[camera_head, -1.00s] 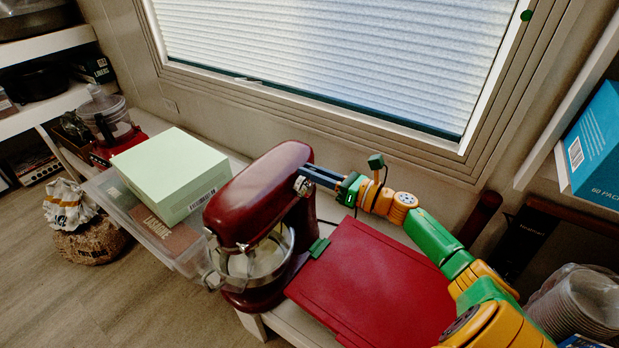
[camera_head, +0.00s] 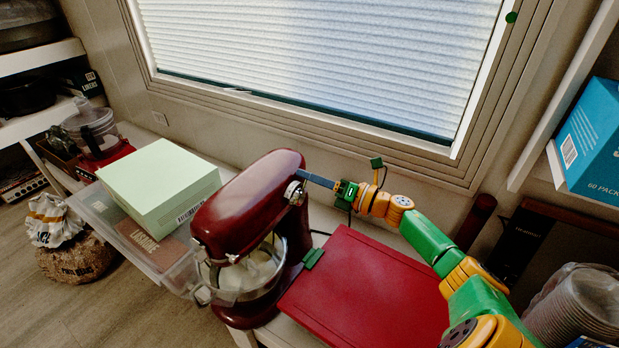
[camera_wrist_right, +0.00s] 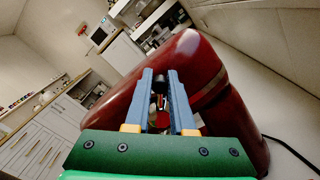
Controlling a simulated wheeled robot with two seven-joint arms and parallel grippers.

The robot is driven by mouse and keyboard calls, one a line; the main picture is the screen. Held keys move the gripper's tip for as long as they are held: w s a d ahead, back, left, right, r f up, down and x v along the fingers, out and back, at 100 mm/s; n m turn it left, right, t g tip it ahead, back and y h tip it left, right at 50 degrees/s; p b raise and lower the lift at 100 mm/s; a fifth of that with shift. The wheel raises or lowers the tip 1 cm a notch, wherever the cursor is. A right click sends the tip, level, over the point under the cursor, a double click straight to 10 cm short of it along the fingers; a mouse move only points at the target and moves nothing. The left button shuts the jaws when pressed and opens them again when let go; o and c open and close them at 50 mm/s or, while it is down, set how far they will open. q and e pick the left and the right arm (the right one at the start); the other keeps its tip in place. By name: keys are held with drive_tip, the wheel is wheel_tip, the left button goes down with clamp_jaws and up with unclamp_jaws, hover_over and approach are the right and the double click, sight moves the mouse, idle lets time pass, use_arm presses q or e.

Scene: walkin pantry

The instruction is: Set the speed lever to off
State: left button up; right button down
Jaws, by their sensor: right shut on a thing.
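The dark red stand mixer (camera_head: 245,205) stands on the white bench with its metal bowl (camera_head: 258,268) under the head. A round silver fitting (camera_head: 294,192) sits on the side of its head, at the speed lever. My right gripper (camera_head: 304,178) reaches in from the right, its fingers at that fitting. In the right wrist view the fingers (camera_wrist_right: 161,78) come close together around a small dark knob, which looks like the speed lever (camera_wrist_right: 160,82). The fingers partly hide the lever, so its setting cannot be read. My left gripper is not in view.
A red flat board or lid (camera_head: 365,285) lies right of the mixer. A pale green box (camera_head: 160,185) sits on a clear bin (camera_head: 110,215) to the left. The window frame (camera_head: 300,115) rises behind. Plastic cups (camera_head: 575,305) stand at the lower right.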

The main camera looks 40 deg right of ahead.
idle(0.3)
drive_tip(key=c, duration=0.8)
unclamp_jaws()
drive_tip(key=shift+o, duration=0.2)
drive_tip(key=shift+s+d, duration=0.1)
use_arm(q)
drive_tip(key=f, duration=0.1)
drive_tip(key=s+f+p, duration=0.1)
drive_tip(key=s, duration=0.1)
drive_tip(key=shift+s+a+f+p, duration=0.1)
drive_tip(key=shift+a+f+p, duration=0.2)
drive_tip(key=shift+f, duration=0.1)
use_arm(e)
drive_tip(key=v, duration=0.7)
